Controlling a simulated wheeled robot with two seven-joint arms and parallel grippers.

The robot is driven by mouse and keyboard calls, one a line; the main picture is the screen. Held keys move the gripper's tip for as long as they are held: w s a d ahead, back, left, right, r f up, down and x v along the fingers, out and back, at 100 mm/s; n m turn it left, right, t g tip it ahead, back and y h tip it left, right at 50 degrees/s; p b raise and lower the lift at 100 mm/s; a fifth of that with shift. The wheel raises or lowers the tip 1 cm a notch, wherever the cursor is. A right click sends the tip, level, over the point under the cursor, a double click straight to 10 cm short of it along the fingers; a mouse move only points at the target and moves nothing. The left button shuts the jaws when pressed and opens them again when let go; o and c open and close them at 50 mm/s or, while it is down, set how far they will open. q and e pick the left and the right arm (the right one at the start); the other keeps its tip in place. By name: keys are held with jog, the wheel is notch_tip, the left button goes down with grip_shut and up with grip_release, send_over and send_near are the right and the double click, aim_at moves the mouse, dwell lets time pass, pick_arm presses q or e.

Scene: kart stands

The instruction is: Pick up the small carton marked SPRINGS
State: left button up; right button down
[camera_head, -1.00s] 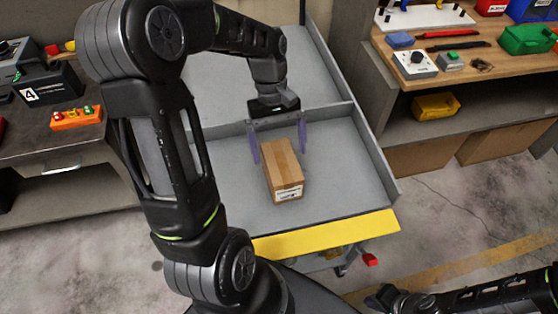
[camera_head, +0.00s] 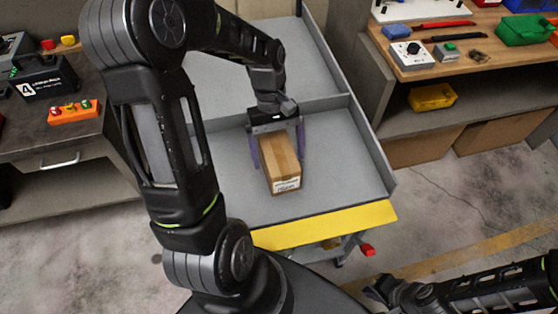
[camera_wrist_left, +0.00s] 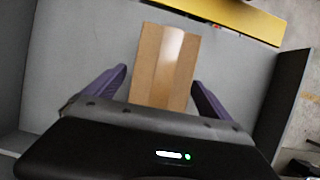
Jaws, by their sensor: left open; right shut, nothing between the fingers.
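A small brown carton (camera_head: 282,172) with a white label on its near end lies on the grey tray (camera_head: 340,165). The label is too small to read. My left gripper (camera_head: 280,160) is open, with one purple finger on each side of the carton. In the left wrist view the carton (camera_wrist_left: 164,66) lies between the two fingers (camera_wrist_left: 160,85), with a gap on either side. My right gripper (camera_head: 375,292) is shut and empty at the lower right, away from the tray.
The tray has low grey walls, a divider (camera_head: 325,101) behind the carton and a yellow front edge (camera_head: 325,225). A workbench with an orange block (camera_head: 73,111) stands at left. A shelf with a yellow bin (camera_head: 432,97) stands at right. The tray around the carton is clear.

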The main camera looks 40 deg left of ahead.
pick_arm(q)
jog(key=x, duration=0.3)
jog(key=shift+s+d+f+p, duration=0.2)
jog(key=shift+f+p, duration=0.05)
jog(key=shift+p, duration=0.1)
jog(key=shift+d+f, duration=0.1)
jog(key=shift+f, duration=0.25)
jog(key=shift+f, duration=0.2)
dwell(0.4)
jog(key=c, duration=2)
jog(key=shift+r, duration=0.15)
notch_tip(320, 180, up, 10)
jog(key=shift+r+b, duration=0.15)
jog(key=shift+b, duration=0.3)
